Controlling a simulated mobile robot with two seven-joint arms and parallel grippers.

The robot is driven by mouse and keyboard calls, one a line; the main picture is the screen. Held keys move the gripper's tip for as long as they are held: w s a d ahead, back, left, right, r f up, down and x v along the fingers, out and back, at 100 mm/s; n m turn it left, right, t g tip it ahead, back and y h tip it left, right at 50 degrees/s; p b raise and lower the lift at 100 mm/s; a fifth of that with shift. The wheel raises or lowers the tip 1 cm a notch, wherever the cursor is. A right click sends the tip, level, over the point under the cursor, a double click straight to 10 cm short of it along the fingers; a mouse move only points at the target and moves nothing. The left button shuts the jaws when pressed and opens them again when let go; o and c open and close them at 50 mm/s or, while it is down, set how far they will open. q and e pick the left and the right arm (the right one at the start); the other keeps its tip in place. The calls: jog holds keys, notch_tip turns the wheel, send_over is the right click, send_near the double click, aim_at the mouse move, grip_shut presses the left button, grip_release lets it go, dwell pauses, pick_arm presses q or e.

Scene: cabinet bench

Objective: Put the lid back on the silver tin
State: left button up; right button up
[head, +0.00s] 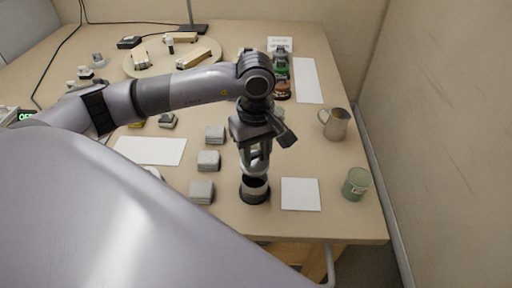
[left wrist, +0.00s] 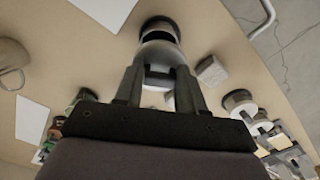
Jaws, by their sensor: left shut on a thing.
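My left gripper (head: 256,163) reaches down near the front of the bench. It is shut on a pale silver piece, which looks like the lid (left wrist: 160,55), between its dark fingers in the left wrist view. Directly below is a round, dark-rimmed tin with a light band (head: 254,190); it also shows past the held piece in the left wrist view (left wrist: 160,26). The gripper hides part of the contact, so I cannot tell whether lid and tin touch. My right gripper is in neither view.
Several grey blocks (head: 208,160) stand left of the tin. A white card (head: 300,193) lies to its right, with a green cup (head: 355,184) and a metal pitcher (head: 336,124) beyond. Bottles (head: 281,75) stand behind. The bench's front edge is close.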

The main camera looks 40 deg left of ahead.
aim_at(256, 163)
pick_arm(q)
notch_tip(256, 163, down, 4)
jog(key=b, duration=0.2)
jog(key=shift+f+b, duration=0.25)
jog(key=shift+b, duration=0.15)
jog(key=shift+f+b, duration=0.4)
dwell(0.7)
jog(key=shift+f+b, duration=0.2)
jog(key=shift+b, duration=0.9)
dwell(1.1)
dwell(0.3)
jog(key=o, duration=1.6)
jog(key=shift+c, duration=0.2)
